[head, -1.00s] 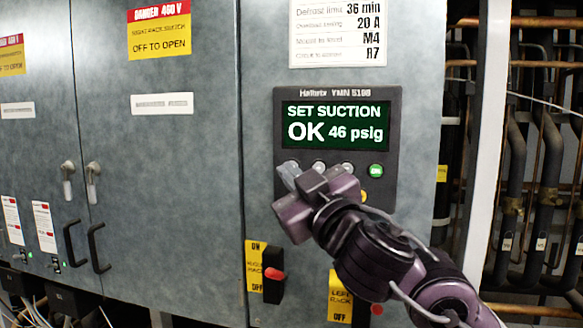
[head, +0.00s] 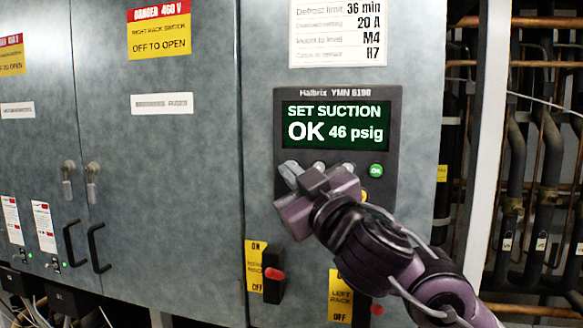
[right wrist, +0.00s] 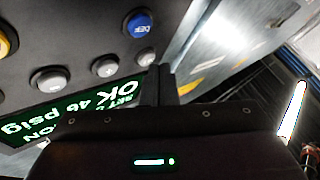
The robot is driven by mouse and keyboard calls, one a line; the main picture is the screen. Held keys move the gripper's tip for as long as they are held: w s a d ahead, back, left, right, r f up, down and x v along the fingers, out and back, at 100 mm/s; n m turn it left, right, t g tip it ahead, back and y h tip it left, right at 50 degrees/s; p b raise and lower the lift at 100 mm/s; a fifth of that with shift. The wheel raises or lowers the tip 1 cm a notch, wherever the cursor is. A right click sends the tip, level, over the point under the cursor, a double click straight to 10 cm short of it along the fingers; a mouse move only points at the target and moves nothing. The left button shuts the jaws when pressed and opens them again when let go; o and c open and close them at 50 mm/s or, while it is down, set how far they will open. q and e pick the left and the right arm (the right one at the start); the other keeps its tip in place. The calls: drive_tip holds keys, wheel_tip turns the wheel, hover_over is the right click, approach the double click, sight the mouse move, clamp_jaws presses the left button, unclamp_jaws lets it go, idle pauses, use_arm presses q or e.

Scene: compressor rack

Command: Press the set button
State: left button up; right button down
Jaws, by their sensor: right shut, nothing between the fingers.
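The controller panel (head: 388,105) is dark and upright on the grey cabinet. Its screen (head: 336,125) reads SET SUCTION, OK, 46 psig. A row of grey buttons runs under the screen, with a green ON button (head: 376,171) at its right end. My right gripper (head: 289,173) is shut and empty, its tips close to the left end of this row; I cannot tell whether they touch. In the right wrist view I see grey buttons (right wrist: 105,67), a blue button (right wrist: 137,23) and part of a yellow one (right wrist: 4,43). No SET label is readable. My left gripper is out of view.
Below the panel are two yellow-plated switches with red levers, one at left (head: 272,274) and one (head: 341,298) partly behind my arm. Cabinet doors with black handles (head: 98,248) are at left. Pipes (head: 550,170) stand at right beyond a white post (head: 485,150).

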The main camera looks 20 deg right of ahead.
drive_tip(key=shift+w+d, duration=0.2)
drive_tip(key=shift+w, duration=0.1)
idle(0.8)
idle(0.3)
drive_tip(key=shift+s+a, duration=0.4)
drive_tip(key=shift+s, duration=0.2)
drive_tip(key=s+a, duration=0.1)
drive_tip(key=s, duration=0.1)
drive_tip(key=s+a, duration=0.2)
drive_tip(key=shift+s+p, duration=0.1)
drive_tip(key=shift+p, duration=0.25)
